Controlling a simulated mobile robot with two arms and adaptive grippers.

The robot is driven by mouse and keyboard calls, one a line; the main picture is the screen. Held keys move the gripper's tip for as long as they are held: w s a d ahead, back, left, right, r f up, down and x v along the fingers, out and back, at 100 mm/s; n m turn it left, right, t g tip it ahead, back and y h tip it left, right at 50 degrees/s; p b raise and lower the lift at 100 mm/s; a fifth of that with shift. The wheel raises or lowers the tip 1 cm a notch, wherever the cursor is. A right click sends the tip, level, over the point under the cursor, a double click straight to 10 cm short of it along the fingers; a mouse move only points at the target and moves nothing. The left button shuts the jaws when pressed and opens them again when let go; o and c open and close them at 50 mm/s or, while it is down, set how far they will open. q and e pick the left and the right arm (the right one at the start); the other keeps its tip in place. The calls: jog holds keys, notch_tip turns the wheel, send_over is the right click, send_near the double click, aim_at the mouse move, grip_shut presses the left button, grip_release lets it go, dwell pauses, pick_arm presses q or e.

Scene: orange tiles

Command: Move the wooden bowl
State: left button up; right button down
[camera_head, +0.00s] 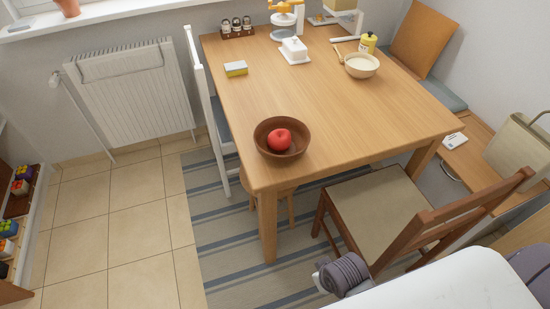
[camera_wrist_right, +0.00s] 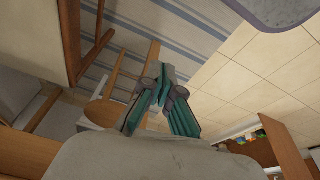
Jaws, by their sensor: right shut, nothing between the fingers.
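The wooden bowl (camera_head: 262,143) is dark brown and stands upright near the front left corner of the table (camera_head: 340,125). A red apple (camera_head: 280,139) lies in it. My right gripper (camera_wrist_right: 163,76) shows in the right wrist view, with its teal fingers drawn together at the tips and nothing between them. It is over the floor area, apart from the bowl, which I cannot make out in that view. My left gripper is not in view.
A wooden chair (camera_head: 375,212) stands at the table's near side, and a white chair (camera_head: 207,105) at its left. The tabletop's middle is clear.

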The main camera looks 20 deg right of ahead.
notch_tip(320, 180, up, 11)
jog(key=w+a+n+y, duration=0.1)
jog(key=w+a+n, duration=0.1)
jog(key=a, duration=0.1)
jog(key=w+a+r+n+g+y, duration=0.1)
jog(key=w+a+r+n, duration=0.2)
jog(key=w+a+n, duration=0.3)
jog(key=w+a+r+n+y, duration=0.1)
jog(key=w+a+r+n, duration=0.35)
jog(key=n, duration=0.35)
jog(key=w+d+r+n+g+h, duration=0.25)
jog(key=w+d+r+n, duration=0.45)
jog(key=w+r+n, duration=0.45)
jog(key=shift+m+t+h, duration=0.25)
jog(key=shift+m+h, duration=0.1)
jog(key=w+f, duration=0.1)
jog(key=f, duration=0.2)
jog(key=w+d+f, duration=0.1)
jog(key=f, duration=0.6)
jog(key=shift+w+d+f, duration=0.25)
jog(key=shift+w+d, duration=0.15)
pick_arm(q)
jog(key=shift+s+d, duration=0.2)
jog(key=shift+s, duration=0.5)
pick_arm(e)
jog(key=shift+w+d, duration=0.45)
jog(key=shift+w, duration=0.2)
